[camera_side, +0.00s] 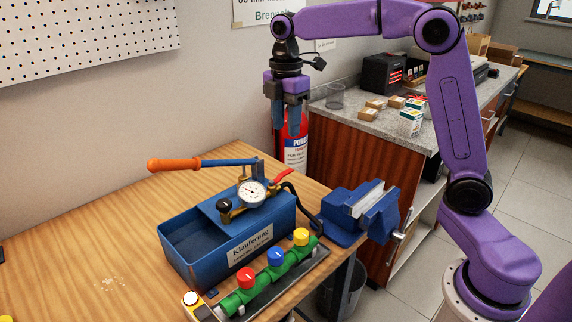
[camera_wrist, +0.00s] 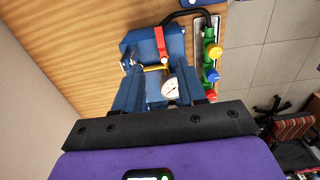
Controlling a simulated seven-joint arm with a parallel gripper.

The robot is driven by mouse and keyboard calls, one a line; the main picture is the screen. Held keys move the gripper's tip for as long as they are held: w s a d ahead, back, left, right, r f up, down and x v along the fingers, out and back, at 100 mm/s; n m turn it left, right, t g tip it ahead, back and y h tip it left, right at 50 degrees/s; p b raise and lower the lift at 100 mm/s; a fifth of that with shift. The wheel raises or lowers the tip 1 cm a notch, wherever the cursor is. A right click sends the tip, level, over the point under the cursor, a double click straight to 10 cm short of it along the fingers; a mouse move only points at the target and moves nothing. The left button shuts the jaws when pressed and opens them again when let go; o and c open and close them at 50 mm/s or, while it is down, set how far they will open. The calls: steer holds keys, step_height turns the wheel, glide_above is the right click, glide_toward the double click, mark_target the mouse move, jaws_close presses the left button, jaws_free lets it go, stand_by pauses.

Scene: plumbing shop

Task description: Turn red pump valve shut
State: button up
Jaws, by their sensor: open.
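The blue test pump (camera_side: 195,250) stands on the wooden bench, with a round gauge (camera_side: 252,193) and an orange-ended handle (camera_side: 174,164). Its red valve lever (camera_side: 283,175) sits right of the gauge, near the black hose, tilted up to the right. In the wrist view the red valve lever (camera_wrist: 160,42) lies ahead, beyond the gauge (camera_wrist: 170,88). My gripper (camera_side: 286,122) points down, open and empty, above and behind the pump, clear of the lever. In the wrist view the blue fingers of my gripper (camera_wrist: 159,85) frame the gauge.
A green manifold (camera_side: 264,281) with red, blue and yellow knobs lies in front of the pump. A blue vise (camera_side: 345,222) stands to the right. A fire extinguisher (camera_side: 296,150) stands by the wall behind.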

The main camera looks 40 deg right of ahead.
mark_target(286, 171)
step_height(286, 171, down, 12)
steer(key=shift+r, duration=0.15)
steer(key=shift+c, duration=0.3)
jaws_close()
